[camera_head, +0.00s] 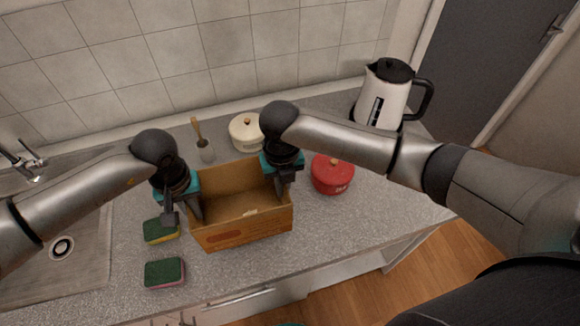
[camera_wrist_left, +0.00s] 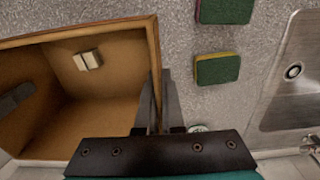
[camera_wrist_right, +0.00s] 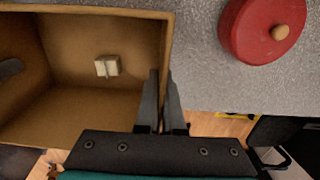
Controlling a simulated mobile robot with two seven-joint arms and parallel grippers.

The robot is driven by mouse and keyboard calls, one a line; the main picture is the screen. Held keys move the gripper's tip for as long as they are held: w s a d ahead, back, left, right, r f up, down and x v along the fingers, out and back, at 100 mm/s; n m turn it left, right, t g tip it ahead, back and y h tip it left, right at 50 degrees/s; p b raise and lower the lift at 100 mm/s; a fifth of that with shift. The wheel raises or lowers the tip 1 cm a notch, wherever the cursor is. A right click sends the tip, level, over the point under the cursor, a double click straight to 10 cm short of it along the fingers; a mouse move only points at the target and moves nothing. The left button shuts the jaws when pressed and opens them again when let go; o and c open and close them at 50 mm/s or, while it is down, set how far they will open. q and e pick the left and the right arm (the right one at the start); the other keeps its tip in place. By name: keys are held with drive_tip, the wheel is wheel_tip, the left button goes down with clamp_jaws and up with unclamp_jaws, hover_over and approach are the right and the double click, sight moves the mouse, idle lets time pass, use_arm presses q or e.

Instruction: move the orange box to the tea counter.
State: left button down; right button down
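The orange box (camera_head: 250,232) is an open-topped, orange-brown carton, upright at the middle of the grey counter. I cannot tell whether its base touches the counter. Its inside shows in the left wrist view (camera_wrist_left: 105,95) and the right wrist view (camera_wrist_right: 85,42), with a small pale block (camera_wrist_right: 107,66) on the bottom. My left gripper (camera_head: 184,210) is shut on the box's left wall, one finger on each side of it. My right gripper (camera_head: 281,189) is shut on the right wall in the same way. The fingertips are partly hidden in the head view.
A red pot (camera_head: 331,176) stands close to the box's right. A cream pot (camera_head: 245,133) and a ladle (camera_head: 203,145) are behind, and a kettle (camera_head: 387,95) is at the back right. Two sponges (camera_head: 160,231) (camera_head: 165,273) lie left, beside the sink (camera_head: 85,265). The counter's front edge is near.

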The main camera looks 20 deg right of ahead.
use_arm(q)
drive_tip(key=shift+w+a+f, duration=0.15)
use_arm(e)
drive_tip(key=shift+w+d+f, duration=0.1)
drive_tip(key=shift+w+f, duration=0.05)
